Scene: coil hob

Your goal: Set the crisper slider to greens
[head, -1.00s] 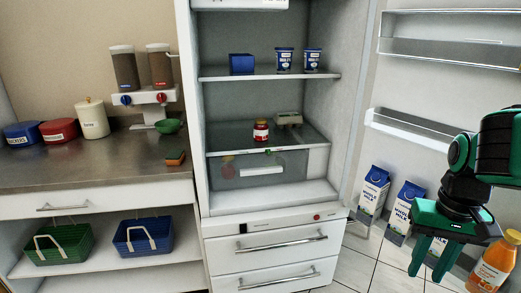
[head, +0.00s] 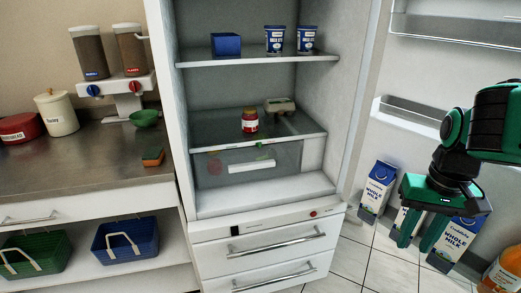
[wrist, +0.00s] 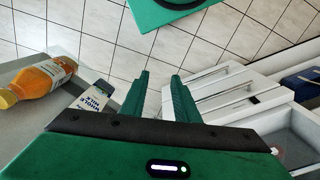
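The crisper drawer (head: 215,182) is a clear-fronted bin with a white handle strip, low in the open fridge. A small green slider (head: 259,144) sits on the front edge of the shelf just above it. Its markings are too small to read. My gripper (head: 418,246) hangs to the right of the fridge, in front of the open door, well away from the slider. In the wrist view my gripper (wrist: 158,84) has its two green fingers apart with nothing between them, pointing over the tiled floor.
The open fridge door (head: 410,60) is at the right. Milk cartons (head: 377,188) and an orange juice bottle (wrist: 45,78) are near my gripper. A red-lidded jar (head: 250,122) stands on the shelf above the crisper. The counter (head: 70,175) is at the left.

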